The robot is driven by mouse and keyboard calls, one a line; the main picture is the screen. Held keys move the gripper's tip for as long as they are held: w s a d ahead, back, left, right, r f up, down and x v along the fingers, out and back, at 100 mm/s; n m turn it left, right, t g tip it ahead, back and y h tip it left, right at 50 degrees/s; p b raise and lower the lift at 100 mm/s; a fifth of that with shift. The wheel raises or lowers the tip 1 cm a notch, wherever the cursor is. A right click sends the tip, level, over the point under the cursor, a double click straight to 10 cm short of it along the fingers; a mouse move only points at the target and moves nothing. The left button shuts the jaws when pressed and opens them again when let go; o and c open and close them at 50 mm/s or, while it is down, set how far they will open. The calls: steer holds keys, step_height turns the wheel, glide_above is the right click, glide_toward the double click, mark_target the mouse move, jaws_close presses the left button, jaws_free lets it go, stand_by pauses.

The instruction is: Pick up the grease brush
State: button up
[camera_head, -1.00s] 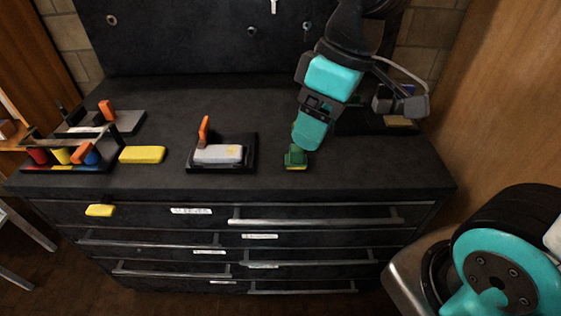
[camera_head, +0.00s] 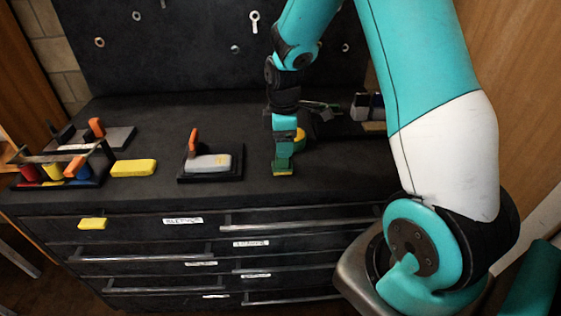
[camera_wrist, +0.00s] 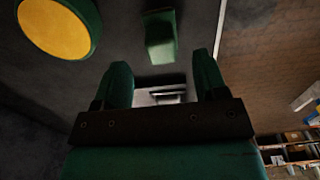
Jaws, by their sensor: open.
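A small green block with a yellow lower edge (camera_head: 283,169), which I take for the grease brush, stands near the front of the dark bench top. In the wrist view a green block (camera_wrist: 160,36) shows beyond the fingertips, roughly between them. My gripper (camera_head: 284,153) points down just above and behind the block in the head view, overlapping it. In the wrist view my gripper (camera_wrist: 161,68) has its two green fingers apart with nothing between them. I cannot tell whether a finger touches the block.
A round green thing with a yellow face (camera_head: 300,139) stands close behind my gripper, also in the wrist view (camera_wrist: 55,27). A grey block with an orange handle (camera_head: 207,163) lies left in a black tray. A yellow block (camera_head: 133,168) lies further left. Drawers are below.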

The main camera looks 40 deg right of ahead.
mark_target(282, 162)
step_height(282, 162, down, 7)
steer(key=shift+a+f+p, duration=0.15)
steer(key=shift+p, duration=0.7)
steer(key=c, duration=1.1)
step_height(282, 162, up, 20)
steer(key=b, duration=0.2)
steer(key=shift+o, duration=0.9)
